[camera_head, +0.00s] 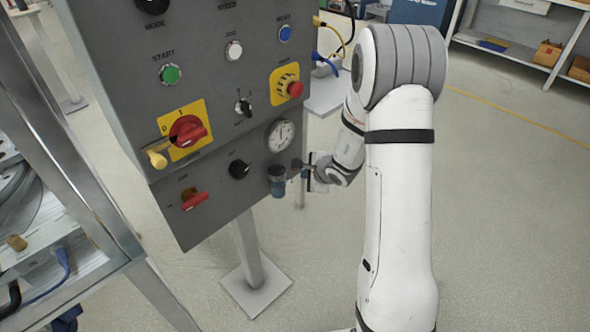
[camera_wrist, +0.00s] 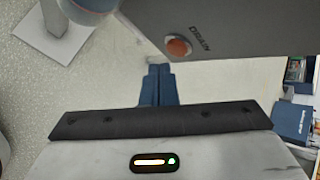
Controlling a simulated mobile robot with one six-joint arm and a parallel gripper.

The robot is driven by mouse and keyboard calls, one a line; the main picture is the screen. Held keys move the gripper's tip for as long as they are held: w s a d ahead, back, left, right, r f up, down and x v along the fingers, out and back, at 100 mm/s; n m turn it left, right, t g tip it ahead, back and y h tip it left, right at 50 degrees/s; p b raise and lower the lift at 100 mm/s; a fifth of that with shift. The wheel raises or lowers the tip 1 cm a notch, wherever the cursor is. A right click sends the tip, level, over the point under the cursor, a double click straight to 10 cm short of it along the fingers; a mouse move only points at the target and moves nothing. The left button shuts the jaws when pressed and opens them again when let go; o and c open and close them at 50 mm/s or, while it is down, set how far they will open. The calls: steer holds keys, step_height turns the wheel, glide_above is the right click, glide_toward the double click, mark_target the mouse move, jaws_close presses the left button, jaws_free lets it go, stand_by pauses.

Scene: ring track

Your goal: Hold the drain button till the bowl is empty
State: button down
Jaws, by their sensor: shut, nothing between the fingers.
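The drain button (camera_wrist: 178,48) is a round orange-red button on the grey panel, beside the printed word DRAIN in the wrist view. My gripper (camera_wrist: 158,68) is shut and empty, its two blue fingers side by side. In the picture its tips are just below and left of the button and appear apart from it. The bowl (camera_head: 277,186) is a small blue cup at the lower right edge of the panel; my gripper (camera_head: 305,172) is just right of it. A bluish part of the bowl (camera_wrist: 90,5) shows at the wrist view's top left. Its liquid level cannot be told.
The grey control panel (camera_head: 215,105) carries several knobs and buttons, a red emergency stop (camera_head: 294,88) and a gauge (camera_head: 281,136). It stands on a post with a square base (camera_head: 256,285). A metal frame (camera_head: 75,160) stands at left. Floor at right is clear.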

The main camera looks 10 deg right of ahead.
stand_by(0.4)
steer(key=shift+w+a+b, duration=0.25)
steer(key=shift+w+b, duration=0.2)
steer(key=shift+w+a+b, duration=0.25)
steer(key=shift+w+b, duration=0.05)
stand_by(0.6)
stand_by(2.8)
steer(key=shift+s+d+b, duration=0.5)
steer(key=shift+s+b, duration=0.05)
steer(key=shift+s, duration=0.1)
steer(key=s+d+b, duration=0.1)
steer(key=s, duration=0.1)
steer(key=s+d+b, duration=0.1)
steer(key=s+d, duration=0.1)
stand_by(0.3)
